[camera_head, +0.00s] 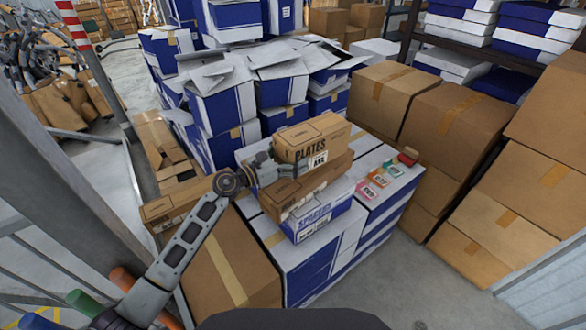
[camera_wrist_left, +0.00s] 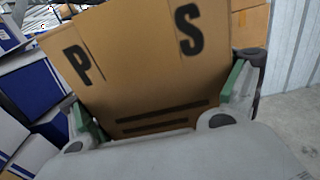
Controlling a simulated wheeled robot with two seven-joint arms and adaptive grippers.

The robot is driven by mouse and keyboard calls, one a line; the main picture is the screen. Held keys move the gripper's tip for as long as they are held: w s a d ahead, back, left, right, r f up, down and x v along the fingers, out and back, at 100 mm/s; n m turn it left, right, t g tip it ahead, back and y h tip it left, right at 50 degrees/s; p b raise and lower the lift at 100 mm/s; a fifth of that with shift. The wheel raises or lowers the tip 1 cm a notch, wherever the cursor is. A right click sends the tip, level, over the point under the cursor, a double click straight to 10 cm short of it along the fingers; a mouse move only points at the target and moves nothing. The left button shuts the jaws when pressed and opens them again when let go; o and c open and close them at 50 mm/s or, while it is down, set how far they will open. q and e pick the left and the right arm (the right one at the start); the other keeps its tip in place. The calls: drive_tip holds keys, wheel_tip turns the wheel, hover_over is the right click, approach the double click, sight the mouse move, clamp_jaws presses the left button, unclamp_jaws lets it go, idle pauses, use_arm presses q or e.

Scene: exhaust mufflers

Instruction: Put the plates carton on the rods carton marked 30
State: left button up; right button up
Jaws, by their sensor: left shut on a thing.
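The plates carton (camera_head: 308,131) is a small brown box with PLATES in black and a white label. My left gripper (camera_head: 280,162) is shut on it. In the left wrist view, the fingers (camera_wrist_left: 160,115) stand at both sides of the carton (camera_wrist_left: 140,70), whose letters P and S show. The plates carton is right over a longer brown carton (camera_head: 312,188); whether they touch I cannot tell. That carton lies above a blue and white spacers carton (camera_head: 322,218). I can read no rods name or 30 on any carton. My right gripper is out of view.
White and blue boxes (camera_head: 310,268) form the surface underneath. Coloured tags (camera_head: 378,181) and a red and green item (camera_head: 408,157) lie to the right. Another brown carton (camera_head: 170,207) lies at left. Stacked boxes stand behind, and large brown boxes (camera_head: 455,120) stand right.

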use_arm(q)
drive_tip(key=shift+f, duration=0.4)
drive_tip(key=shift+f+b, duration=0.3)
drive_tip(key=shift+f, duration=1.6)
drive_tip(key=o, duration=1.5)
drive_tip(key=shift+f, duration=0.15)
drive_tip(key=shift+a, duration=0.1)
